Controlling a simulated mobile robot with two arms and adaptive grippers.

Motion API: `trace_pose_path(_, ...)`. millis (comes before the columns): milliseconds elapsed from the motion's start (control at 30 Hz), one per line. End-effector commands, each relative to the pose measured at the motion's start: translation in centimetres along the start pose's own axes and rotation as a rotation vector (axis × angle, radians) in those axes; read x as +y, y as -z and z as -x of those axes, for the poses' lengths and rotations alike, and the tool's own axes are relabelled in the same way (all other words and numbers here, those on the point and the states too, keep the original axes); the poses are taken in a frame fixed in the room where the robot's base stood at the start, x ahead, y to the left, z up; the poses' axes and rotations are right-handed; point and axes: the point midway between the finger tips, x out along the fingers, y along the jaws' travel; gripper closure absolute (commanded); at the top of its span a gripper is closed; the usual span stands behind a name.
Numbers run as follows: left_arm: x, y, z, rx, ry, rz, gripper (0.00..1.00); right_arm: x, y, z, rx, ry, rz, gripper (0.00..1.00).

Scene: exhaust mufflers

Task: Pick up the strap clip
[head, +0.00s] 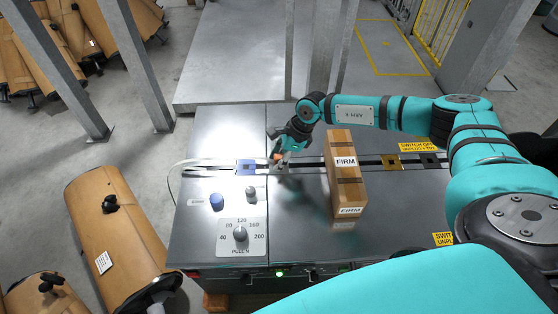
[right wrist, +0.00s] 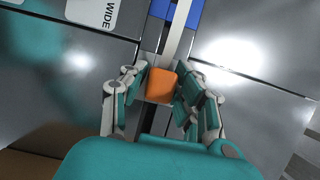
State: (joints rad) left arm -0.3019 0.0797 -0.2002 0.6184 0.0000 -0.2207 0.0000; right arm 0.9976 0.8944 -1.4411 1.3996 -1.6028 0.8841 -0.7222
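The strap clip is a small orange block (right wrist: 162,84) at the end of a pale strap (right wrist: 177,45) in the right wrist view. A bit of its orange (head: 277,156) shows in the head view, left of the carton. My right gripper (right wrist: 161,75) is at the clip, low over the machine top. In the head view the right gripper (head: 280,156) partly hides the clip. My left gripper is not in view.
A brown carton marked FIRM (head: 345,185) stands on the grey machine top (head: 290,225), right of the gripper. A blue block (head: 246,167), a blue knob (head: 217,201) and a dial (head: 240,233) lie to the left. Brown mufflers (head: 118,240) lie at the lower left.

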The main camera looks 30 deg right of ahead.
Motion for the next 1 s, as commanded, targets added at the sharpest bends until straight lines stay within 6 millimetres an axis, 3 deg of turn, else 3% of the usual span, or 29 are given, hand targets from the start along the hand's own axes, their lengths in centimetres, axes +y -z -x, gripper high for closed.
trace_pose_path(33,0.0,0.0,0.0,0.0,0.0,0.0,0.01,0.0,0.0,0.0,0.0,0.0,0.0,0.79)
trace_pose_path(200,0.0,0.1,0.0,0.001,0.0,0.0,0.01,0.0,0.0,0.0,0.0,0.0,0.0,1.0)
trace_pose_path(567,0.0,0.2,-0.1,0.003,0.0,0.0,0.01,-0.1,-0.2,0.5,-0.001,0.001,0.0,1.0)
trace_pose_path(833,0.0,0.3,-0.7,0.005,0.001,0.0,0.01,-0.1,-1.5,3.6,-0.003,0.004,0.002,1.0)
trace_pose_path(1000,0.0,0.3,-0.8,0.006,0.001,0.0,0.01,3.9,-1.1,3.7,0.001,-0.003,0.003,1.0)
